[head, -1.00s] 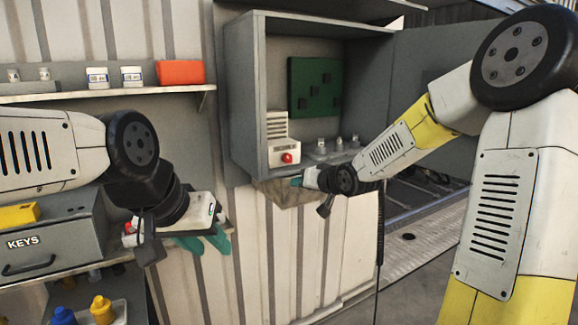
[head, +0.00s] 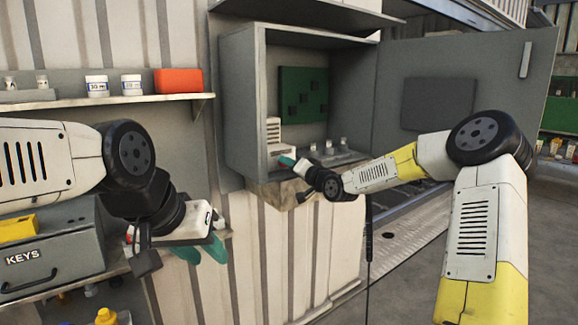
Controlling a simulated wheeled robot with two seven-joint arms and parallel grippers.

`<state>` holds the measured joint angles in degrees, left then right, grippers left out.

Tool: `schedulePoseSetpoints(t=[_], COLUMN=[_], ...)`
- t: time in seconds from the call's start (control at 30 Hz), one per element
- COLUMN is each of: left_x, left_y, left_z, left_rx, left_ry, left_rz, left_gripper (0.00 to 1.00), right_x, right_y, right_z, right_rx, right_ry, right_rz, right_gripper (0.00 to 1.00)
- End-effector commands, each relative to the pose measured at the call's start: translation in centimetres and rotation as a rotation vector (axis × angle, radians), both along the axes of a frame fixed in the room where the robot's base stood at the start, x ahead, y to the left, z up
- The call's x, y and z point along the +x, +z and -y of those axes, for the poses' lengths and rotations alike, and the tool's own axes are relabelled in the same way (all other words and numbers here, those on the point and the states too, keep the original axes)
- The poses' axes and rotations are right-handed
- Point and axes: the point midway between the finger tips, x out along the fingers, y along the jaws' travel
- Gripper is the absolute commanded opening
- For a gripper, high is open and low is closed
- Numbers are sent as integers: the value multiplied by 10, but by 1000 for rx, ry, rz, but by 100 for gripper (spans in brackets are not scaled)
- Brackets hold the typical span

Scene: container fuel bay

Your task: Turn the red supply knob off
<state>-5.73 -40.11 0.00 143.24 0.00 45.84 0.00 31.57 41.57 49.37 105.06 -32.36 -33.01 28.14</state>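The white supply unit (head: 275,141) stands inside the open grey cabinet, at its lower left. The red knob on its front is not visible now; my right gripper covers that spot. My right gripper (head: 287,161) reaches in from the right, its teal fingertips at the front of the unit. Whether it touches or grips the knob is hidden, and its opening cannot be made out. My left gripper (head: 201,251) hangs at the left beside the lower shelf, pointing down, its teal fingers apart with nothing seen between them.
The grey cabinet (head: 240,110) has its door (head: 480,85) swung open to the right. A green board (head: 303,95) is on its back wall, with small jars (head: 329,146) right of my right gripper. A KEYS box (head: 50,262) and an upper shelf (head: 100,100) are at left.

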Motion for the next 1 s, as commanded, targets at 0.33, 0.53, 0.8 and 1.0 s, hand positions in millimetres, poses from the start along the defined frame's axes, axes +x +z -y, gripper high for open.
schedulePoseSetpoints(t=[0.33, 0.53, 0.8, 1.0], left_x=[0, 0, 0, 0], left_y=[0, 0, 0, 0], left_z=[0, 0, 0, 0], left_rx=[0, 0, 0, 0], left_ry=[0, 0, 0, 0], left_rz=[0, 0, 0, 0], left_gripper=[36, 36, 36, 36], right_x=[5, 5, 5, 4], right_y=[0, 0, 0, -1], right_z=[-3, -3, -3, -3], right_rx=[0, 0, -13, -73], right_ry=[-1, -1, -1, 0], right_rz=[-1, -1, 8, 50], right_gripper=[38, 0, 0, 0])
